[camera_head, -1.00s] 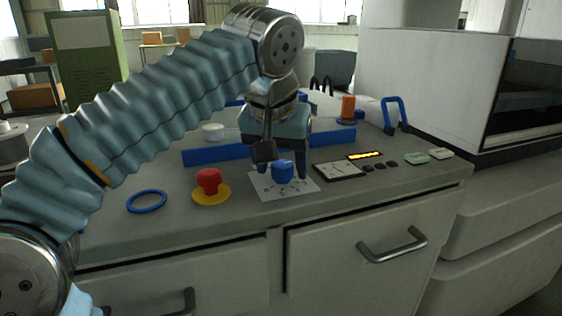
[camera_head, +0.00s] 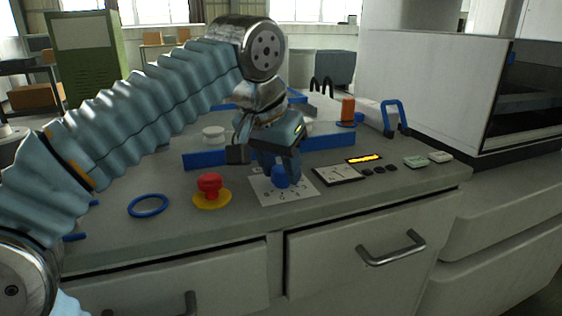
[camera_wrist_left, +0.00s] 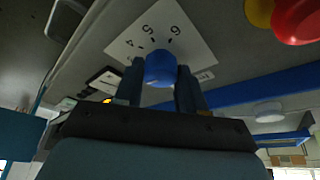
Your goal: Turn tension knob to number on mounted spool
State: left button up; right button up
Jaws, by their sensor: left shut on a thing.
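The blue tension knob (camera_head: 280,180) stands on a white number card (camera_head: 262,194) on the bench top. My left gripper (camera_head: 279,172) points down over it, twisted, with its fingers shut on the knob's sides. In the left wrist view the knob (camera_wrist_left: 160,68) sits between the two dark fingers, and the card (camera_wrist_left: 190,42) shows the numbers 4, 5 and 6. The knob's pointer cannot be made out. An orange spool (camera_head: 348,110) stands on a blue base at the back; no number on it is readable. My right gripper is not in view.
A red button (camera_head: 209,184) on a yellow disc and a blue ring (camera_head: 148,205) lie left of the card. A dial meter (camera_head: 338,174) with a lit display (camera_head: 365,158) is to its right. A blue rail (camera_head: 325,141) runs behind. The bench's front strip is clear.

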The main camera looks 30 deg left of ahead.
pick_arm(q)
jog(key=m+h, duration=0.1)
jog(key=m, duration=0.1)
jog(key=m+p, duration=0.1)
jog(key=m, duration=0.1)
jog(key=shift+a+m+h, duration=0.15)
jog(key=shift+m+h, duration=0.15)
jog(key=shift+h, duration=0.1)
jog(key=m, duration=0.2)
jog(key=m+g+h, duration=0.1)
jog(key=m, duration=0.1)
jog(key=shift+w+m+h+p, duration=0.1)
jog(key=shift+m+h+p, duration=0.2)
jog(key=m+g, duration=0.1)
jog(key=m, duration=0.2)
jog(key=m+g+h, duration=0.1)
jog(key=m, duration=0.2)
jog(key=shift+w+a+g, duration=0.15)
jog(key=shift+g, duration=0.25)
jog(key=shift+w+m+g, duration=0.1)
jog(key=shift+m+g, duration=0.8)
jog(key=shift+m, duration=1.8)
jog(key=o, duration=1.1)
jog(key=shift+c, duration=0.2)
